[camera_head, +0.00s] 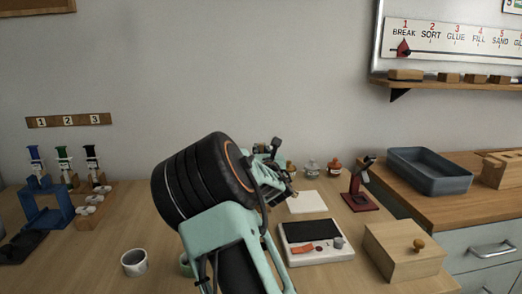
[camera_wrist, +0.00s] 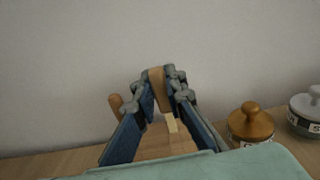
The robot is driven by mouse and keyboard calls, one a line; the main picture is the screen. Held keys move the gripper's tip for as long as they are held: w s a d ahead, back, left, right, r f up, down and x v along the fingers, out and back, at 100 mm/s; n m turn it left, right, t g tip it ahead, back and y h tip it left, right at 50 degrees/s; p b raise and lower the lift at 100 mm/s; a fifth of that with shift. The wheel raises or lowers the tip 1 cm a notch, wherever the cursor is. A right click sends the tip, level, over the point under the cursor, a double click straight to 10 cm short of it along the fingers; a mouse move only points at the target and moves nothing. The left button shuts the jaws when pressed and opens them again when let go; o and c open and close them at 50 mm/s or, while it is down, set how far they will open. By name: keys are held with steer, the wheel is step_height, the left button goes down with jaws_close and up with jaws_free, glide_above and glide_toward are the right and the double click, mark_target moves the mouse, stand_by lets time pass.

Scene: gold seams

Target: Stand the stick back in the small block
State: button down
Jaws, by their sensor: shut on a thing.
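My gripper (camera_wrist: 160,88) is shut on a tan wooden piece (camera_wrist: 156,76), which looks like the stick; its upper end shows between the fingertips. A paler strip (camera_wrist: 171,122) shows lower between the fingers; I cannot tell whether it is part of the same stick. In the head view my gripper (camera_head: 277,178) is above the back of the table, partly hidden by my own wrist, and the stick cannot be made out. I cannot pick out the small block in either view.
A brown rounded peg (camera_wrist: 115,103) stands left of the fingers. An orange-lidded jar (camera_wrist: 250,124) and a white-lidded jar (camera_wrist: 309,106) stand to the right. In the head view a dark red stand (camera_head: 360,198), a scale (camera_head: 316,250) and a lidded wooden box (camera_head: 400,258) stand right of my arm.

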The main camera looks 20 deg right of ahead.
steer(key=shift+f+b, duration=0.25)
steer(key=shift+b, duration=0.25)
stand_by(0.3)
steer(key=c, duration=1.9)
jaws_free()
steer(key=shift+s+a+b, duration=0.25)
steer(key=shift+s+b, duration=0.05)
steer(key=shift+s, duration=0.9)
steer(key=shift+s+a+b, duration=0.25)
steer(key=shift+s+b, duration=0.05)
steer(key=shift+s, duration=1)
steer(key=s+a, duration=0.2)
steer(key=s, duration=0.9)
steer(key=shift+s+a, duration=0.2)
steer(key=shift+s, duration=0.15)
